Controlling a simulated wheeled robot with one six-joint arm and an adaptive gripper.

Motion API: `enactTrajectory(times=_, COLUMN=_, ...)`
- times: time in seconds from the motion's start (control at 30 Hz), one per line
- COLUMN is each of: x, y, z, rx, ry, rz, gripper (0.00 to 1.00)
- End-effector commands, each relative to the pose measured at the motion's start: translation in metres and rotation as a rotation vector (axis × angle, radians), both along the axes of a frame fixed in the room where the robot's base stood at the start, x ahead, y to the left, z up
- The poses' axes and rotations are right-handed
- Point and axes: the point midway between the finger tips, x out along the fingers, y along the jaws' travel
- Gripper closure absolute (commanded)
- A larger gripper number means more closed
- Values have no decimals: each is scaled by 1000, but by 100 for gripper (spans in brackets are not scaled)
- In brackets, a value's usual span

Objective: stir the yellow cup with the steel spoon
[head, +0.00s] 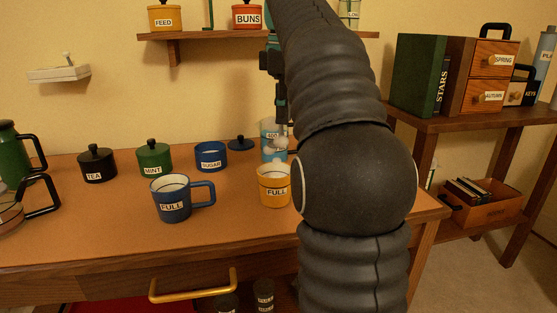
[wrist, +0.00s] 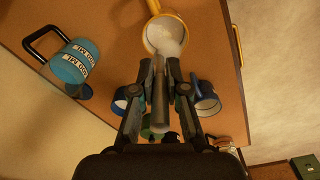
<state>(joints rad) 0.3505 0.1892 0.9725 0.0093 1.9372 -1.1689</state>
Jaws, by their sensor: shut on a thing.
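The yellow cup (head: 273,188), labelled FULL, stands upright on the desk, partly hidden on its right by my arm. In the wrist view the yellow cup (wrist: 182,22) shows a pale content. My gripper (head: 281,108) points down above it and is shut on the steel spoon. In the wrist view my gripper (wrist: 158,75) has its fingers closed on the spoon handle (wrist: 160,100). The spoon bowl (head: 279,147) hangs above the cup's rim in the head view, apart from it. In the wrist view the bowl overlaps the cup's opening.
A blue FULL mug (head: 172,199) stands left of the cup. A blue SUGAR pot (head: 210,157), green MINT pot (head: 154,160) and black TEA pot (head: 97,164) stand behind. A light blue measuring cup (wrist: 76,62) is close by. The front desk is clear.

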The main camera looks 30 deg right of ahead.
Motion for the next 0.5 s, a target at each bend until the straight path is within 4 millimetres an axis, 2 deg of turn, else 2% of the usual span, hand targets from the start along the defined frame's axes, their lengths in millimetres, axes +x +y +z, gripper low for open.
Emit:
enactTrajectory(times=0.37, x=3, y=-1, z=5, rx=5, ry=36, rz=0, gripper=100)
enactTrajectory(times=0.5, x=2, y=-1, z=1, rx=6, ry=38, rz=0, gripper=100)
